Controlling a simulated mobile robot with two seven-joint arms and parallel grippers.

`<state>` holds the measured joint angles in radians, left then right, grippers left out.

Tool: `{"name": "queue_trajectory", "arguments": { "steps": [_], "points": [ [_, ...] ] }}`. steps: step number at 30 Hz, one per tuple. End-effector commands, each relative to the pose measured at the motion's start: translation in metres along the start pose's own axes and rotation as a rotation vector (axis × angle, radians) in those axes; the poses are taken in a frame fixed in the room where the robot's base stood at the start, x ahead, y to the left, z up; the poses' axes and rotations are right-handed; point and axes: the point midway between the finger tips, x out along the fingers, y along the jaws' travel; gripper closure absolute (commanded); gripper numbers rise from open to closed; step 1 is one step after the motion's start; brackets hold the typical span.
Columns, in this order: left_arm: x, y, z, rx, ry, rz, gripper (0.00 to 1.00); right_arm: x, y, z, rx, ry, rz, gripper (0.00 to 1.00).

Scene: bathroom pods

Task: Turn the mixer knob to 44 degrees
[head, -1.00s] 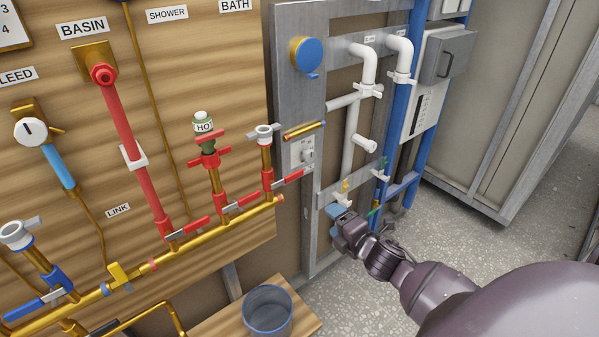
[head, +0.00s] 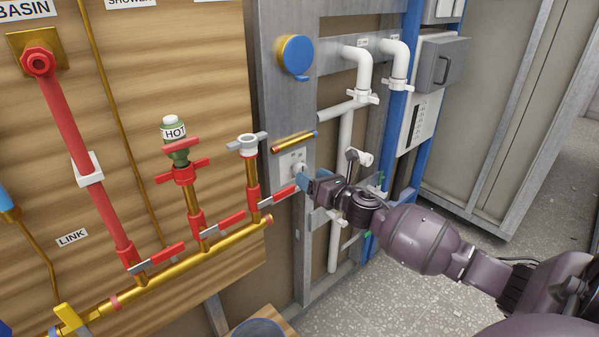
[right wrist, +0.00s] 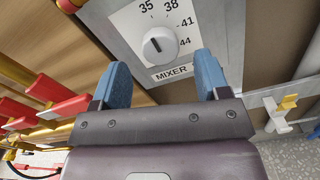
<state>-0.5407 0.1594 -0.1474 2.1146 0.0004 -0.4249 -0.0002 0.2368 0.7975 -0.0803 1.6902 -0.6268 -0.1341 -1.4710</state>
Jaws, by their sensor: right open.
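The mixer knob (right wrist: 160,43) is a round white dial on a pale plate (right wrist: 197,17) in the right wrist view. A short dark pointer mark sits on its face, directed roughly toward the upper left. The numbers 35, 38, 41 and 44 run around its upper and right side, and a MIXER label (right wrist: 173,72) sits below. My right gripper (right wrist: 161,75) is open, its blue fingers spread on either side just short of the knob, touching nothing visible. In the head view the right gripper (head: 304,183) is at the plate's lower edge and partly hides the knob.
Red lever valves (head: 278,196) and a copper manifold pipe (head: 215,245) lie left of the gripper. A small copper pipe (head: 293,142) is just above the mixer plate. White waste pipes (head: 345,135) stand to the right.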

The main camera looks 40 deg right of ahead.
Motion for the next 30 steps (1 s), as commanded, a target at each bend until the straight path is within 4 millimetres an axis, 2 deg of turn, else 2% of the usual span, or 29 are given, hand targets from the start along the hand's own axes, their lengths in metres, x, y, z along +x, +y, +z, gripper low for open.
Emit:
{"name": "queue_trajectory", "arguments": {
  "steps": [3, 10, 15, 24, 30],
  "points": [
    [0.003, 0.001, 0.002, -0.003, -0.002, 0.001, 0.57, 0.018, 0.000, -0.002, 0.001, 0.001, 0.000, 0.31],
    [0.005, 0.003, -0.001, -0.010, 0.006, 0.001, 0.57, 0.042, 0.000, -0.002, 0.002, 0.002, 0.000, 0.31],
    [0.007, 0.004, -0.002, -0.012, 0.009, 0.001, 0.57, 0.050, 0.000, -0.001, 0.002, 0.001, 0.000, 0.31],
    [0.006, 0.002, 0.001, -0.008, 0.002, 0.001, 0.57, 0.051, 0.000, 0.000, 0.002, 0.001, 0.000, 0.31],
    [0.003, 0.000, 0.007, 0.002, -0.011, 0.000, 0.57, 0.051, 0.000, -0.001, 0.002, 0.001, 0.000, 0.62]
  ]
}}
